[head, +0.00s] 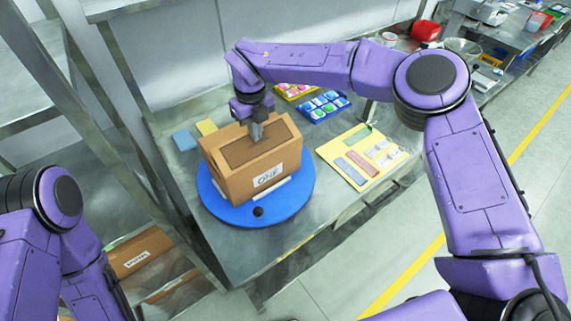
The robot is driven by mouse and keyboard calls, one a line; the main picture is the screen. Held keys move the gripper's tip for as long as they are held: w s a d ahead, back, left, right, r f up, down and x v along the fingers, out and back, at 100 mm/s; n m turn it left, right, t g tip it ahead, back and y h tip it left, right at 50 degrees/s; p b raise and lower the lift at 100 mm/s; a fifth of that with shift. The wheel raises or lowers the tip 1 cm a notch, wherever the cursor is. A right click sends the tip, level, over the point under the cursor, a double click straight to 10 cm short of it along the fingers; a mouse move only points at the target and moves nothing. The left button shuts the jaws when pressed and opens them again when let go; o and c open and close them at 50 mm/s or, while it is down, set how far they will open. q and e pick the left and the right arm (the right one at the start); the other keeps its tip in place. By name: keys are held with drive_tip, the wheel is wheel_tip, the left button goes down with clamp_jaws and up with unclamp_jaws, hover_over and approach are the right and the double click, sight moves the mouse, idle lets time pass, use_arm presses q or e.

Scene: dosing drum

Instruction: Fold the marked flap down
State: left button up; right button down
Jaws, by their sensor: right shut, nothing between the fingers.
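A brown cardboard box (236,187) stands on a round blue turntable (300,205) on the metal table. Its front side carries a white label (268,175) that seems to read "ONE". A darker brown area shows on its top; I cannot tell whether this is a closed flap or the inside. My right gripper (257,138) comes down from above at the box's top, near its far edge. Its fingers are shut and empty; whether they touch the cardboard is unclear. My left arm shows at the lower left, but its gripper is out of view.
A yellow board (330,152) with coloured pieces lies right of the turntable. Behind it are a blue tray (320,117) and a yellow tray (293,96). A blue block (184,140) and a yellow block (206,127) lie behind left. Another box (140,252) sits lower left.

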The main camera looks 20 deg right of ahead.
drive_tip(key=shift+w+f, duration=0.15)
drive_tip(key=shift+f, duration=0.1)
drive_tip(key=shift+w+a+f, duration=0.2)
drive_tip(key=shift+w+f, duration=0.35)
drive_tip(key=shift+f, duration=0.1)
drive_tip(key=shift+f+b, duration=0.35)
drive_tip(key=shift+f, duration=0.25)
wheel_tip(320, 180, up, 6)
drive_tip(key=p, duration=0.4)
drive_tip(key=shift+r+p, duration=0.5)
drive_tip(key=shift+r, duration=0.65)
